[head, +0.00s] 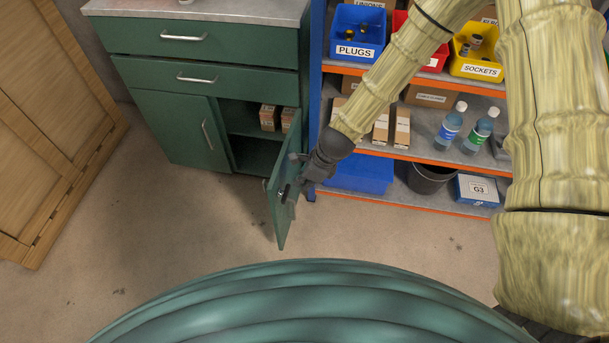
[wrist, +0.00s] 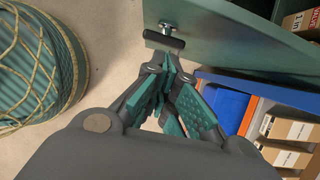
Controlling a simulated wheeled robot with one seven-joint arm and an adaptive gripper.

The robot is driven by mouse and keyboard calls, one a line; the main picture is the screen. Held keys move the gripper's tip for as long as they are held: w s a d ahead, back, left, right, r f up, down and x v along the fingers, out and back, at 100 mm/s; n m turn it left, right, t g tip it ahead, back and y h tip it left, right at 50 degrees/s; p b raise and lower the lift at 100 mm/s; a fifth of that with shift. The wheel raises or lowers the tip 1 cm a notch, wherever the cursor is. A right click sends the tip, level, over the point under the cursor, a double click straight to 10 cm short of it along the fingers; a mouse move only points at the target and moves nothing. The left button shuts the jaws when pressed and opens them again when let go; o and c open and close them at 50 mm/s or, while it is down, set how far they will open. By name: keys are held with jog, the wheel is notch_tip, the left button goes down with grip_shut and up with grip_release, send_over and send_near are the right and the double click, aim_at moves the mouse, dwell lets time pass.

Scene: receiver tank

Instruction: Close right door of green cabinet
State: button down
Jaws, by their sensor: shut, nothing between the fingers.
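The green cabinet (head: 190,95) stands at the upper left of the head view. Its left door (head: 180,131) is shut. Its right door (head: 282,207) stands wide open, swung out toward me, and shows the shelf inside. My gripper (head: 285,188) is at the outer part of this door, with its fingers shut and nothing between them. In the wrist view the fingertips (wrist: 170,62) are close to the dark door handle (wrist: 164,41) and the green door panel (wrist: 235,40). I cannot tell whether they touch the door.
Small boxes (head: 268,117) sit inside the cabinet. An orange-edged shelf (head: 400,152) with bins, bottles and boxes stands just right of the door. A wooden crate or panel (head: 50,120) is at the left. The floor (head: 190,230) before the cabinet is clear.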

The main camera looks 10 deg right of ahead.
jog(key=shift+w+a+f, duration=0.3)
jog(key=shift+a+f, duration=0.1)
jog(key=shift+a, duration=0.35)
jog(key=shift+w+a+f, duration=0.25)
jog(key=shift+a+f, duration=0.15)
jog(key=shift+a, duration=0.4)
jog(key=shift+w+a+f, duration=0.3)
jog(key=shift+a+f, duration=0.1)
jog(key=shift+a, duration=0.35)
